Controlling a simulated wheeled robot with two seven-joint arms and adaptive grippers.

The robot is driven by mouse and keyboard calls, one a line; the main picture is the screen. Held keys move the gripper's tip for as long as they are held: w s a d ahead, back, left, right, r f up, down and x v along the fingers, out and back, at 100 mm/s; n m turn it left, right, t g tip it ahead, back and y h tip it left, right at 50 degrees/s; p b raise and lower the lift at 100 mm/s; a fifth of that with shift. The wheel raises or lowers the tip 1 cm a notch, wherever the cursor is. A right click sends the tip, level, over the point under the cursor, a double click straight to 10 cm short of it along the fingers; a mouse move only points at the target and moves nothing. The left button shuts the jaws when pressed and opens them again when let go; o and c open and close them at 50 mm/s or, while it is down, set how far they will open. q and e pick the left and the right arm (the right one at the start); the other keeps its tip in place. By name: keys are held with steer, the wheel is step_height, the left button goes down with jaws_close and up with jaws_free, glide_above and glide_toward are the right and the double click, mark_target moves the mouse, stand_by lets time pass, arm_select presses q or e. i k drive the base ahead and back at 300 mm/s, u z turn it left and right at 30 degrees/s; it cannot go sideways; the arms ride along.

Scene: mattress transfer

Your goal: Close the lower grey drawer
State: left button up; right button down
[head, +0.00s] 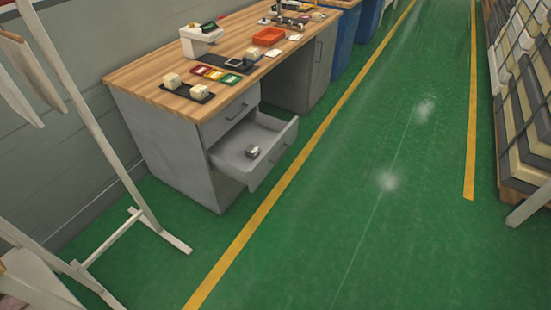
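The lower grey drawer (275,165) stands pulled far out of the grey desk (165,150) in the head view. A small grey metallic object (253,152) lies inside it on the drawer floor. The upper drawer (230,114) above it is shut in the desk front. Neither of my grippers shows in the head view, so I cannot see how they stand.
The wooden desktop (150,79) carries a white machine (200,40), an orange tray (268,36) and small blocks. A white rack (90,110) stands at the left. Green floor with yellow lines is clear right of the drawer. Stacked mattress pieces (525,110) line the right.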

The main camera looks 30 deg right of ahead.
mark_target(274, 137)
steer(key=z, duration=0.65)
steer(key=i, duration=0.5)
steer(key=z, duration=0.7)
steer(key=i, duration=0.7)
steer(key=u, duration=0.1)
